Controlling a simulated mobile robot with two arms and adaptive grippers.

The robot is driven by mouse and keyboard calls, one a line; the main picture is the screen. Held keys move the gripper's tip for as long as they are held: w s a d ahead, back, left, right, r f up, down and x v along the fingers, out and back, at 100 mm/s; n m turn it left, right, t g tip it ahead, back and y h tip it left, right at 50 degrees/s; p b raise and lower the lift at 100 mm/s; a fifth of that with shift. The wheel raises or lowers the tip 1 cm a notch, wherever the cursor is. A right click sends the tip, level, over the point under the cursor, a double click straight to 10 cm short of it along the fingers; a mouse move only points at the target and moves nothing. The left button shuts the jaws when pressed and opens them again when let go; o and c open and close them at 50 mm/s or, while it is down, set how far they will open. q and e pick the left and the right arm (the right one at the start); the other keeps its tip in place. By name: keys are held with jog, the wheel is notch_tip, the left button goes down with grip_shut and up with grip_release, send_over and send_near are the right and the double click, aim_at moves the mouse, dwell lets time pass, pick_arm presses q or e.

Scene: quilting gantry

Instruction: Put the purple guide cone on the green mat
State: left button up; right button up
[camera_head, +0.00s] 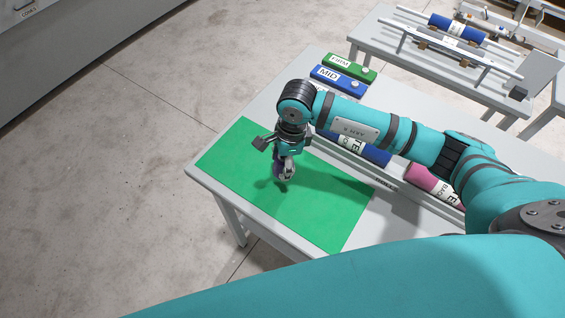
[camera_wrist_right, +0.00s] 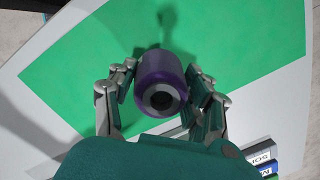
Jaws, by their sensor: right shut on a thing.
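The green mat (camera_head: 328,205) lies flat on a light grey table, and it also shows in the right wrist view (camera_wrist_right: 255,45). My right gripper (camera_head: 284,172) points down over the mat. In the right wrist view, the purple guide cone (camera_wrist_right: 160,72) sits between the two fingers of my right gripper (camera_wrist_right: 163,88), which is shut on it. A dark round opening shows in the cone's near end. In the head view the fingers mostly hide the cone. I cannot tell whether the cone touches the mat. My left gripper is not in view.
Behind the mat stand a green box marked FIRM (camera_head: 349,68) and a blue box marked MID (camera_head: 338,81). A blue roll (camera_head: 374,153) and a pink roll (camera_head: 430,185) lie along the table, partly under my right arm. Another table (camera_head: 400,52) holds a roll on rails.

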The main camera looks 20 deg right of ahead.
jog(key=shift+w+r, duration=0.1)
jog(key=shift+w, duration=0.35)
notch_tip(320, 180, down, 3)
jog(key=shift+s+r+p, duration=0.15)
jog(key=shift+p, duration=0.8)
jog(key=shift+f, duration=0.65)
jog(key=o, duration=1.2)
